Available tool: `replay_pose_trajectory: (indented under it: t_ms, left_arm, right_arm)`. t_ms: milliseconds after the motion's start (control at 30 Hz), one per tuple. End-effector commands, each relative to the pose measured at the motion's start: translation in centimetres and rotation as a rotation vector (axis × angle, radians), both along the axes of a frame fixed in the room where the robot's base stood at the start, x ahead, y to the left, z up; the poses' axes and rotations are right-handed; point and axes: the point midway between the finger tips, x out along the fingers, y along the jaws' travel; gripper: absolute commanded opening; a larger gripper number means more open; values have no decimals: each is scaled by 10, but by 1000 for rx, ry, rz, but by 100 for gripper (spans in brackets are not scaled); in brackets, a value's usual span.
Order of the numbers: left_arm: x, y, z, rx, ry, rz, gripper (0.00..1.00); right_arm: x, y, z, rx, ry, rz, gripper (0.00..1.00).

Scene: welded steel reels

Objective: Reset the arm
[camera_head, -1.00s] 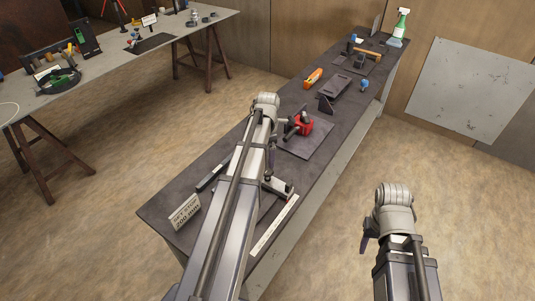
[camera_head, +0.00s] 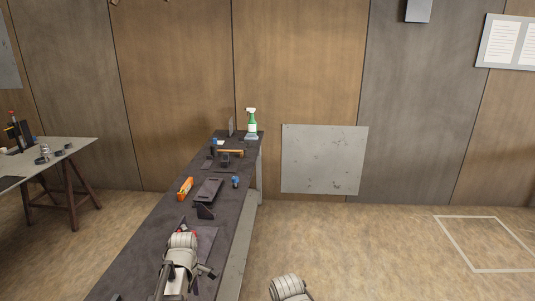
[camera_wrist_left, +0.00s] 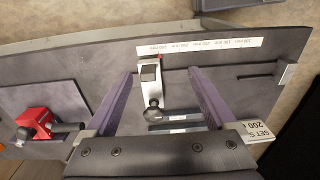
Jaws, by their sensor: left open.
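In the left wrist view, my left gripper (camera_wrist_left: 160,74) is open, with its two dark fingers spread above the dark bench (camera_wrist_left: 90,68). A silver and black clamp-like stop (camera_wrist_left: 150,78) shows between the fingers, below them on the bench. I cannot tell the exact height gap. In the head view, part of my left arm (camera_head: 181,250) rises over the near part of the bench and hides things there. Only a rounded joint of my right arm (camera_head: 287,288) shows at the bottom edge. My right gripper is out of view.
A red clamp (camera_wrist_left: 36,121), a scale strip (camera_wrist_left: 200,45) and a sign (camera_wrist_left: 258,132) lie around the left gripper. Farther along the bench are an orange tool (camera_head: 185,188), a dark bracket (camera_head: 207,192) and a green spray bottle (camera_head: 251,122). Floor on the right is clear.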

Motion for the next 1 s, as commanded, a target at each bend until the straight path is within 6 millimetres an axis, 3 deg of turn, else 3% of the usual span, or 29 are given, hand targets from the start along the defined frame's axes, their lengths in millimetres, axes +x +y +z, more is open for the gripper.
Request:
replay_pose_trajectory:
  t_ms: [33,200,500,700,1000]
  left_arm:
    - [-13,-21,-4,2,7,-140,90]
    - [-43,-75,-10,7,35,-616,90]
    - [-103,-146,-20,13,90,-1403,90]
    - [-128,-169,-23,13,120,-1722,90]
    - [-134,-175,-24,12,130,-1831,90]
  right_arm:
    - [0,0,-4,0,0,0,50]
    - [0,0,-11,0,0,0,50]
    - [0,0,-21,0,0,-1,50]
    - [0,0,-24,0,0,-1,50]
    - [0,0,-25,0,0,-1,50]
